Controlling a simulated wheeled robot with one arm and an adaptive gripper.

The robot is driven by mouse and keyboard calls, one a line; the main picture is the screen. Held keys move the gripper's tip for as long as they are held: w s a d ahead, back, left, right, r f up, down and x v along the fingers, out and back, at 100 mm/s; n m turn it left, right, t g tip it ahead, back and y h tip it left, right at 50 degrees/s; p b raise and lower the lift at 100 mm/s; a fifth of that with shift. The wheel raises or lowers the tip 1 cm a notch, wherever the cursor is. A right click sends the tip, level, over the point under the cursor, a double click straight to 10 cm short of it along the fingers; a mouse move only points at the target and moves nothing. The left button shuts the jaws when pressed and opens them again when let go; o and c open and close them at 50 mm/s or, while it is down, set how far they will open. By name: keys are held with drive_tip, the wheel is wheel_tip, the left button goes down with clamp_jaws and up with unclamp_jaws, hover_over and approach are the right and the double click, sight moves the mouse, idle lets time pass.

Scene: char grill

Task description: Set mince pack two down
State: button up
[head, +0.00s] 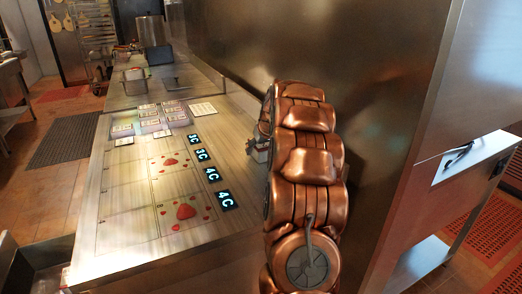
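A steel counter (120,205) with a marked grid runs along the wall. Several small, pale, labelled flat items (148,113) lie close together on its middle part; they are too small to tell whether any is a mince pack or which is number two. Two red patches with small red spots lie in grid cells, one farther off (170,162) and one nearer (187,211). My copper arm stands at the counter's right edge. A small grey part at its left side (260,149) may be my gripper; its fingers and anything in them are hidden.
Glowing displays (212,174) reading 3C and 4C line the counter's right side. A white card (202,110) lies behind them. Metal containers (134,78) and a tall pot (151,31) stand at the far end. A steel wall (340,70) closes the right side. The near-left counter is clear.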

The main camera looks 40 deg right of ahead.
drive_tip(key=c, duration=1.1)
drive_tip(key=shift+o, duration=0.2)
